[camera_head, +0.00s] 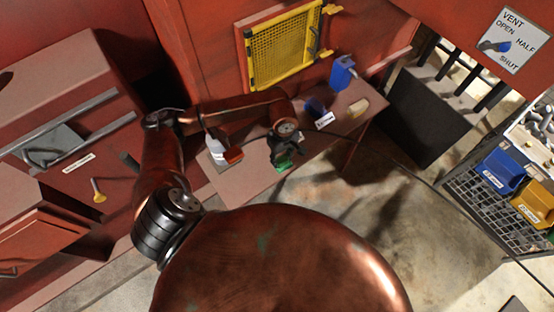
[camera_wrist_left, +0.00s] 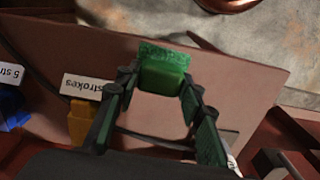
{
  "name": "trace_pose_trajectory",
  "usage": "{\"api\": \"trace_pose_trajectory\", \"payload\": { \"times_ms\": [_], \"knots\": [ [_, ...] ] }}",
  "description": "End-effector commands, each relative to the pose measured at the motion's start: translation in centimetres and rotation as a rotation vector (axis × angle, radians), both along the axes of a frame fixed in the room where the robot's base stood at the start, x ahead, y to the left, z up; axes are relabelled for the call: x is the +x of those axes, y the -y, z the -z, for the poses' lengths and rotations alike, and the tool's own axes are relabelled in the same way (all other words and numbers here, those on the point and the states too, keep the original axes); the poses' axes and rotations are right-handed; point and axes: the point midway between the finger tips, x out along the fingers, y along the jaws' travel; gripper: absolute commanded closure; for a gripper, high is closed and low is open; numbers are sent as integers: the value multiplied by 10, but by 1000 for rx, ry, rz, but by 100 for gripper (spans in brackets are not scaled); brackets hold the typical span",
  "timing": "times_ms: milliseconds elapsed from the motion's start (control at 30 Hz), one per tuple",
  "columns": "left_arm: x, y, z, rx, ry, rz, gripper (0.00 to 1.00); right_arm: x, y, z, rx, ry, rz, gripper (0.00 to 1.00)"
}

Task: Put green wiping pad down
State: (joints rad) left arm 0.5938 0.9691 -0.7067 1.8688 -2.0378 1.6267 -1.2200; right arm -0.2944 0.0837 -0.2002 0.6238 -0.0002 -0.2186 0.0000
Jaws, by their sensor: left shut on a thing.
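The green wiping pad (camera_head: 283,162) is at the fingertips of my left gripper (camera_head: 284,152), over the small reddish-brown table (camera_head: 248,183) in the head view. In the left wrist view, the pad (camera_wrist_left: 164,68) is a bright green block with a rougher, paler top edge. The two fingers of my left gripper (camera_wrist_left: 160,88) are shut on its sides. The pad is over or against the tabletop (camera_wrist_left: 227,72); I cannot tell whether it touches. My right gripper is not in view.
A yellow mesh panel (camera_head: 283,46) is behind. Bare tabletop shows left of the pad.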

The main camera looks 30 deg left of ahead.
Motion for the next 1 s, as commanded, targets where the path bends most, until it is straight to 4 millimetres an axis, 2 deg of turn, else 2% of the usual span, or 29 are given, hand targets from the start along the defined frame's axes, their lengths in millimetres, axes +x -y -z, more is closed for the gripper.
{"api": "trace_pose_trajectory", "payload": {
  "times_ms": [100, 400, 567, 600, 767, 800, 1000],
  "knots": [
    [4, -12, 14, -1, 0, -3, 84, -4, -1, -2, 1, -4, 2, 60],
    [8, -26, 33, 0, -1, -3, 84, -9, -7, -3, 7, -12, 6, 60],
    [8, -25, 54, -3, -1, -1, 84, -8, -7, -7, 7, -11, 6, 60],
    [8, -25, 57, -1, 0, 0, 87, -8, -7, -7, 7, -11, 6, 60],
    [9, -25, 59, 0, 1, 1, 87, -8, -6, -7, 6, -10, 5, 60],
    [9, -26, 59, 0, 1, 1, 64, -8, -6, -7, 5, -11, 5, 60],
    [9, -25, 59, 0, 1, 0, 50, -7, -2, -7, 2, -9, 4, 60]
  ]
}}
